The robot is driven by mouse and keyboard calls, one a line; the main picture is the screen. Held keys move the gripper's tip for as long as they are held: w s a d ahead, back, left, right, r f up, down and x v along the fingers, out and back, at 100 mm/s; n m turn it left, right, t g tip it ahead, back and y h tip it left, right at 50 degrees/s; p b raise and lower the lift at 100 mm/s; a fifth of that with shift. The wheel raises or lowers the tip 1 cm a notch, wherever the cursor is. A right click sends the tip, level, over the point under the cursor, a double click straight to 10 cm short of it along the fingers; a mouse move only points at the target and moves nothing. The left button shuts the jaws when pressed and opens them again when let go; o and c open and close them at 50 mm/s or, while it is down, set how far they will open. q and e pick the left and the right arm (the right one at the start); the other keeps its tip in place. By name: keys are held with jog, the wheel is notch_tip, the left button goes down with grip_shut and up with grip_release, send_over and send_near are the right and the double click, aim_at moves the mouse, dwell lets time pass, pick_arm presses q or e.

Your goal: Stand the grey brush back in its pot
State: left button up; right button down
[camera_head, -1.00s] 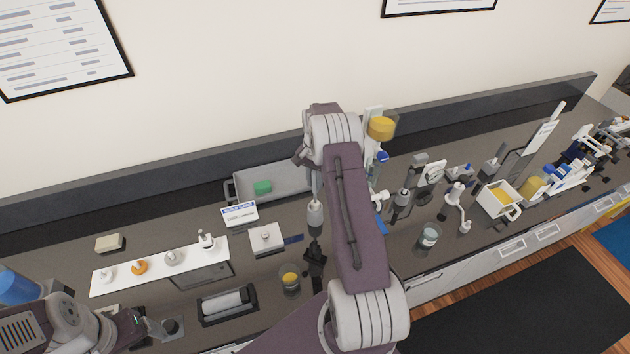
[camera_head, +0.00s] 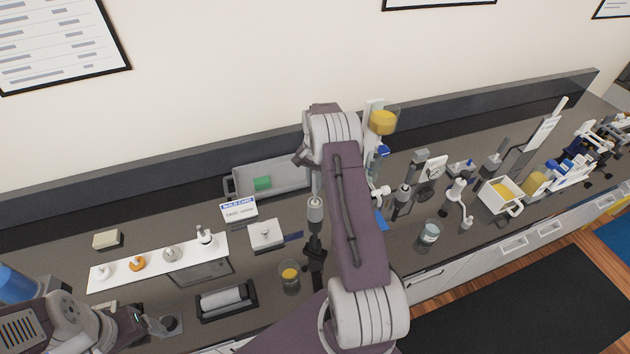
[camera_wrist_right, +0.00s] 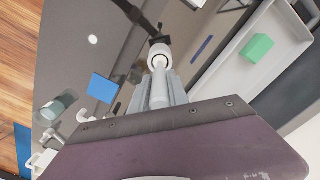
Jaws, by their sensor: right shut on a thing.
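The grey brush (camera_head: 315,212) is upright at the left side of my right arm in the head view. In the right wrist view, its pale stem lies between my right gripper's (camera_wrist_right: 160,82) two grey fingers, which are shut on it, and its round wider part (camera_wrist_right: 160,57) shows past their tips. A dark shape (camera_wrist_right: 160,37) shows beyond it; I cannot tell whether it is bristles, pot or shadow. I cannot pick out the pot with certainty. My left gripper (camera_head: 160,325) is low at the left; its opening is unclear.
A glass with yellow contents (camera_head: 290,277) stands in front of the brush. A white lidded box (camera_head: 265,235) and a grey tray (camera_head: 290,174) with a green block (camera_head: 262,183) are near. A beaker (camera_head: 428,232) and several tools stand to the right.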

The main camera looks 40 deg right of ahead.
aim_at(315, 172)
jog(key=shift+f+b, duration=0.55)
jog(key=shift+f, duration=0.35)
jog(key=c, duration=1.2)
grip_release()
jog(key=shift+r, duration=0.1)
jog(key=shift+r, duration=0.2)
notch_tip(315, 172, up, 8)
jog(key=b, duration=0.3)
jog(key=shift+r, duration=0.35)
